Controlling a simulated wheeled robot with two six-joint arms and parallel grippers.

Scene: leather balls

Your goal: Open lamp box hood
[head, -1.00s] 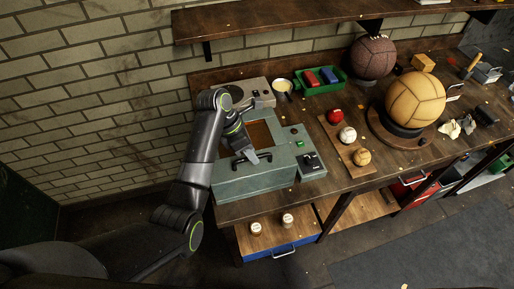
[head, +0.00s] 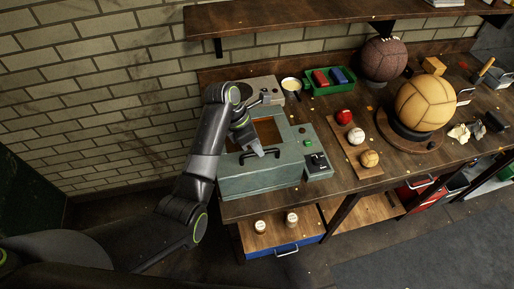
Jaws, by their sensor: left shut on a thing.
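The lamp box is a grey-green metal box with a hood (head: 258,180) at the left end of the workbench. A dark bar handle (head: 243,158) lies along the hood's upper edge. Behind the handle is an opening (head: 270,132) with a brown inside, partly hidden by my arm. My left gripper (head: 259,152) reaches down from behind and is shut on the handle; its fingers partly hide it. My right gripper is not in view.
A control panel (head: 317,163) with a black switch adjoins the box on the right. A wooden board (head: 362,171) with three small balls lies beyond it. A green tray (head: 331,89), a cup (head: 291,84) and a large tan ball (head: 425,104) stand farther back. A shelf (head: 300,18) overhangs the bench.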

